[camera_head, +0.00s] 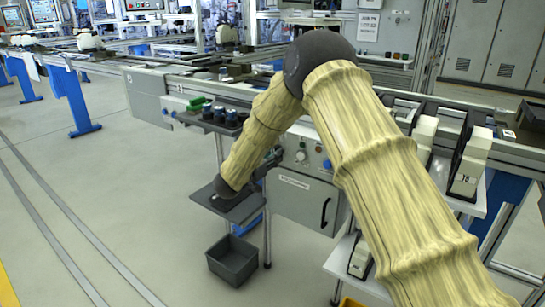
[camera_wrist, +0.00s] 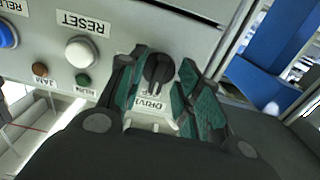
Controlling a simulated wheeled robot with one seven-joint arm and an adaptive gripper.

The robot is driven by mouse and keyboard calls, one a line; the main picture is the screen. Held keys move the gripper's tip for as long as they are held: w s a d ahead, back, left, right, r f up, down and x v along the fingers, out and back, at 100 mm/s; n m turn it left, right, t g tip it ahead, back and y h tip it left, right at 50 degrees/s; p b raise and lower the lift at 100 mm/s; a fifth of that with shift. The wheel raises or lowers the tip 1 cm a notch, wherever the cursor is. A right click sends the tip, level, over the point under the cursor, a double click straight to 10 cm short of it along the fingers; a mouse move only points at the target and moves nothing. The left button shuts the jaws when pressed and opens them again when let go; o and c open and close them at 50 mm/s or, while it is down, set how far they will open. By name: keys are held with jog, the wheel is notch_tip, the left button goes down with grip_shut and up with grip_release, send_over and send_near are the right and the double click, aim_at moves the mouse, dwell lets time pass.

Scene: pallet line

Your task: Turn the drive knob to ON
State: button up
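The drive knob (camera_wrist: 158,70) is a round black knob with a raised grip, on the grey control panel (camera_wrist: 130,22). Its DRIVE label (camera_wrist: 151,103) shows upside down below it in the wrist view. My gripper (camera_wrist: 163,62) has its teal-padded fingers on either side of the knob. The left finger is very close to the knob; a small gap shows on the right. Whether either finger touches it is unclear. The knob's ON mark cannot be read. In the head view the knob is hidden by my arm, and my gripper is mostly hidden at the panel's left part.
A white RESET button (camera_wrist: 82,53), a blue button (camera_wrist: 6,36) and small brown (camera_wrist: 40,70) and green (camera_wrist: 83,79) lamps sit beside the knob. A blue post (camera_wrist: 268,60) stands right. In the head view, a grey bin (camera_head: 232,262) is on the floor below.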

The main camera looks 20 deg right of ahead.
grip_shut()
jog(key=shift+d, duration=0.15)
jog(key=shift+r+m, duration=0.1)
jog(key=shift+m, duration=0.3)
jog(key=m+b, duration=0.1)
jog(key=m, duration=0.7)
jog(key=m+b, duration=0.2)
jog(key=m, duration=0.6)
jog(key=shift+w+a+m, duration=0.1)
jog(key=shift+a+m, duration=0.1)
jog(key=shift+m, duration=0.2)
jog(key=shift+m+b, duration=0.3)
